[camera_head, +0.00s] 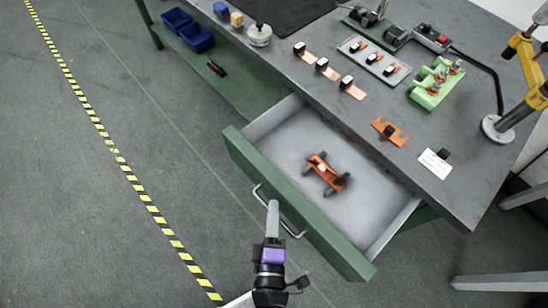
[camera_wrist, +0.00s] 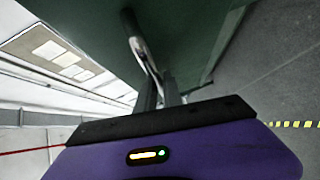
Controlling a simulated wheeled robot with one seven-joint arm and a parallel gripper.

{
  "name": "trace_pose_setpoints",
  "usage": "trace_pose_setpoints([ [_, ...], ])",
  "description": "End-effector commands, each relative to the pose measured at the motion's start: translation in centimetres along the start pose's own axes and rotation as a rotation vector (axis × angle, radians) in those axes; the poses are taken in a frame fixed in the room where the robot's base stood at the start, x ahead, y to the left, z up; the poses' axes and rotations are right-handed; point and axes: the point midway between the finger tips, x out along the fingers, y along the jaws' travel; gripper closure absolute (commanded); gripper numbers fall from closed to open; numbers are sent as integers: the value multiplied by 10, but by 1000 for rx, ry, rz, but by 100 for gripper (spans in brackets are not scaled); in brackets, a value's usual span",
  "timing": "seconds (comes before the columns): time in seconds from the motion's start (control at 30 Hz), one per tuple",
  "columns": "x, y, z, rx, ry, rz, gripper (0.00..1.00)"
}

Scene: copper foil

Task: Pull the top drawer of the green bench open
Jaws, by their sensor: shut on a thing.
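The green bench has a grey top (camera_head: 330,110). Its top drawer (camera_head: 290,207) stands open, with the grey inside showing. A metal bar handle (camera_head: 280,212) runs along the drawer's green front. An orange part with dark ends (camera_head: 326,172) lies inside the drawer.
Blue bins (camera_head: 195,37) stand on a green lower shelf at the back left. The bench top carries copper pieces, a green fixture (camera_head: 436,85) and a yellow arm (camera_head: 522,80). The floor left of the drawer is clear, with a yellow-black stripe (camera_head: 128,175).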

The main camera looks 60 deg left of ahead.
Motion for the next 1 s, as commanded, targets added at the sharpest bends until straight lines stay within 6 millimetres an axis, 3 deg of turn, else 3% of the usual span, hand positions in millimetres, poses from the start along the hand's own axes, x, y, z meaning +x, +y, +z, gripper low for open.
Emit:
trace_pose_setpoints([
  [0.07, 0, -2, 2, 0, -5, -3, 100],
  [0.1, 0, -2, 2, 0, -5, -3, 81],
  [0.13, 0, -1, 2, 0, -5, -3, 80],
  [0.5, -5, -1, 1, 1, -2, -2, 80],
  [1.0, -73, -2, 1, 1, -3, -3, 80],
])
